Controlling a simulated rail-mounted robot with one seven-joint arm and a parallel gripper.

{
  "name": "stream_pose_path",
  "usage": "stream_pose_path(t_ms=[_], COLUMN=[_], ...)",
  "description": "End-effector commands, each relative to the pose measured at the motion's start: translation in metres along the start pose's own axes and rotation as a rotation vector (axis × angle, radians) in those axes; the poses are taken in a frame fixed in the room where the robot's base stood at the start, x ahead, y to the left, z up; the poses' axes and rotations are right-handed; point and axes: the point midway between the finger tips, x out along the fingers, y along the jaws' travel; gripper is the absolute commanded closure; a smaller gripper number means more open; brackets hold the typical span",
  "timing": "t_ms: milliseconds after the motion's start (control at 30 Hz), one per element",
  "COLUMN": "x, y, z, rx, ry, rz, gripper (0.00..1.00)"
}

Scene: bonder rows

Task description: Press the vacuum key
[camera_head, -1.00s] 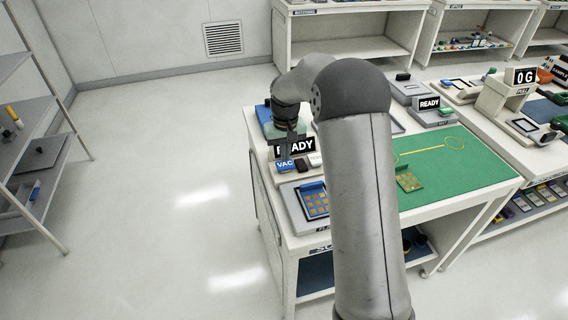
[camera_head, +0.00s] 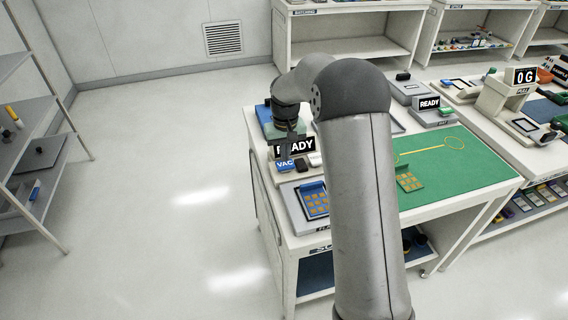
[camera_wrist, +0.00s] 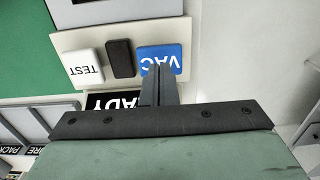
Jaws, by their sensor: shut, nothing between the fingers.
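The blue vacuum key, marked VAC (camera_wrist: 172,56), shows at the upper middle of the wrist view, upside down. It also shows in the head view (camera_head: 285,165), below the READY display.
Beside the blue key are a black key (camera_wrist: 120,58) and a white TEST key (camera_wrist: 84,68), close together on the same panel. A blue plate with orange squares (camera_head: 315,202) lies in front. A green mat (camera_head: 465,165) is to the right.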

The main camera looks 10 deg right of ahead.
Motion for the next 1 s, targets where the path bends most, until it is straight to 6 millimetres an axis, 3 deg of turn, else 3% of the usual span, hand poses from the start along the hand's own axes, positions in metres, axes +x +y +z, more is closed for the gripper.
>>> stream_pose_path(t_ms=[1000], x=[0.026], y=[0.000], z=[0.000], rx=[0.000], ry=[-0.001], rz=[0.000], gripper=[1.00])
